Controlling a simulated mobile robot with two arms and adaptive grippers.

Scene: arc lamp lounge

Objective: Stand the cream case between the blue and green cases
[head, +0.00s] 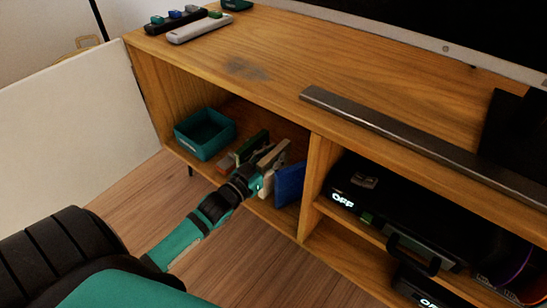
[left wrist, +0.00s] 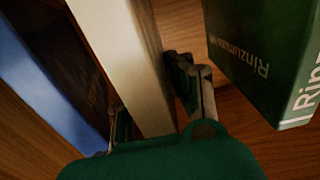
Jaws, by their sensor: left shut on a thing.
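The cream case (head: 272,156) is inside the open left bay of the wooden cabinet, between the green case (head: 253,147) and the blue case (head: 289,185). My left gripper (head: 257,183) reaches into the bay from the front and is shut on the cream case. In the left wrist view the cream case (left wrist: 125,60) runs between the fingers of my left gripper (left wrist: 155,108). There the blue case (left wrist: 40,75) is on the left and the green case (left wrist: 262,60) on the right, with gaps beside the cream one. Whether its bottom touches the shelf is hidden. My right gripper is out of view.
A teal bin (head: 204,133) stands in the bay left of the cases, with a small reddish item (head: 228,162) nearby. The divider (head: 318,185) bounds the bay on the right. Black devices (head: 400,215) fill the right bay. Remotes (head: 200,27) and a soundbar (head: 420,145) lie on top.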

